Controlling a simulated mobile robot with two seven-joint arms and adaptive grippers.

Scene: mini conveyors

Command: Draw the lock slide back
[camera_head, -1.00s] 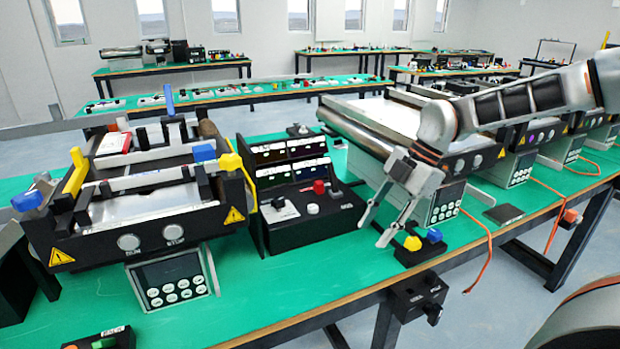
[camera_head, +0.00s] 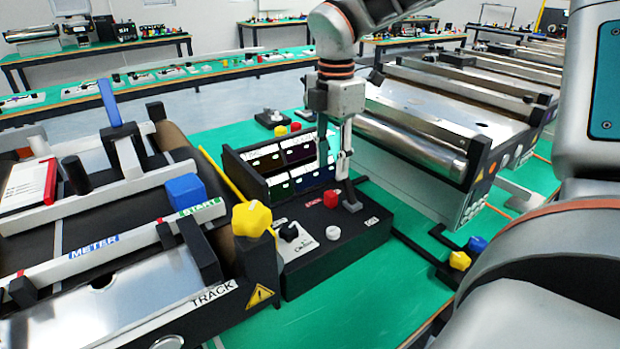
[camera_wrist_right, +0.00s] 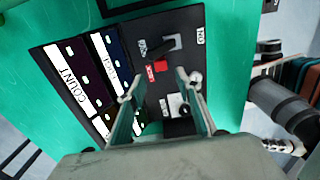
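The black control box (camera_head: 345,238) stands right of the near conveyor in the head view. It carries a red cap (camera_head: 331,198), a small black lever (camera_head: 351,196), a white button (camera_head: 333,233) and a black knob (camera_head: 289,231). My right gripper (camera_head: 334,168) points down over the box's display side, open and empty. In the right wrist view its two fingers (camera_wrist_right: 158,92) are spread above the box; the red cap (camera_wrist_right: 160,66) and lever (camera_wrist_right: 163,46) lie just beyond the fingertips. I cannot tell which part is the lock slide. My left gripper is out of view.
The near conveyor (camera_head: 130,290) has a yellow knob (camera_head: 252,219) and a blue block (camera_head: 186,191) close to the box. A metal-topped conveyor (camera_head: 440,110) stands to the right. Yellow and blue knobs (camera_head: 461,260) sit by the table edge. Green tabletop is clear before the box.

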